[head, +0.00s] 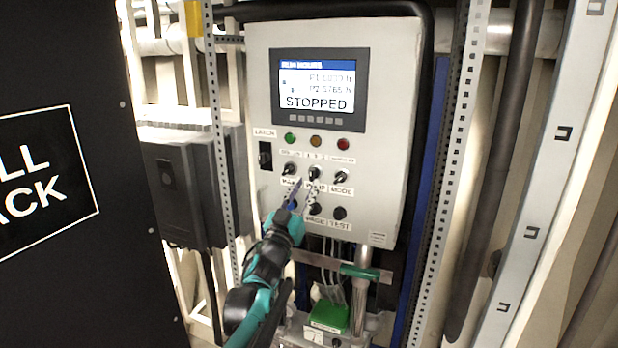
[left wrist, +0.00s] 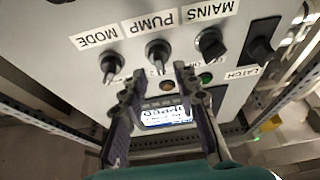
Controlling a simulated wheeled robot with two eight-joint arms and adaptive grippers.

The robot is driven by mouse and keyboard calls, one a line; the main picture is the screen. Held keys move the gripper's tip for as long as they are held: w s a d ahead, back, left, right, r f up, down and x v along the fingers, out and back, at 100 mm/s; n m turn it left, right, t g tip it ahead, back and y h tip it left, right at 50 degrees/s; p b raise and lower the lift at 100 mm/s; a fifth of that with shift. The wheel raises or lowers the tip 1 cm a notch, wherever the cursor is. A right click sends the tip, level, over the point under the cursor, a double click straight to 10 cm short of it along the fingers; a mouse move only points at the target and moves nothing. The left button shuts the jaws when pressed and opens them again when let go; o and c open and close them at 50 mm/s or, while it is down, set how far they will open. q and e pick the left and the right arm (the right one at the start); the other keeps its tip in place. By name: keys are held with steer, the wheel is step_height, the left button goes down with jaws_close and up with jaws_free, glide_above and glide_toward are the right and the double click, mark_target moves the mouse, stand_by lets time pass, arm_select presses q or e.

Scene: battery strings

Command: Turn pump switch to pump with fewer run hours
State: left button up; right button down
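The grey control panel (head: 375,110) has a screen (head: 318,88) headed "RUN HOURS" and reading "STOPPED". The P1 figure is blurred and seems to start with 1; P2 seems to read 5765 h. The pump switch (head: 314,173) is the middle knob of its row; in the left wrist view the pump switch (left wrist: 157,55) has its pale pointer near the picture's vertical. My left gripper (head: 298,192) is in front of the panel, just below that row. In the left wrist view my left gripper (left wrist: 152,82) is open, its fingers apart and empty, near the pump switch. My right gripper is not in view.
The mains switch (left wrist: 210,44) and mode switch (left wrist: 112,66) flank the pump switch closely. A latch switch (head: 265,156), indicator lamps (head: 316,140) and page and test buttons (head: 340,213) are also on the panel. A dark cabinet door (head: 70,270) stands at left.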

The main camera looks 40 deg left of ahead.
mark_target(310, 177)
arm_select(q)
steer(key=x, duration=0.2)
steer(key=shift+w+a, duration=0.1)
steer(key=shift+w, duration=0.15)
steer(key=shift+w+r, duration=0.2)
steer(key=shift+w, duration=0.05)
jaws_close()
steer(key=shift+a+m, duration=0.1)
steer(key=shift+m, duration=0.4)
steer(key=m+h, duration=0.1)
steer(key=m, duration=0.1)
steer(key=m+h, duration=0.2)
steer(key=m, duration=0.1)
steer(key=shift+a, duration=0.1)
steer(key=shift+r+m+g+h+p, duration=0.15)
steer(key=shift+m+h, duration=0.65)
steer(key=shift+m, duration=0.8)
steer(key=shift+f+m+g+h+p, duration=0.1)
steer(key=shift+m+g+h+p, duration=0.15)
steer(key=shift+m+h, duration=0.95)
steer(key=shift+m+y, duration=0.5)
steer(key=shift+m, duration=0.1)
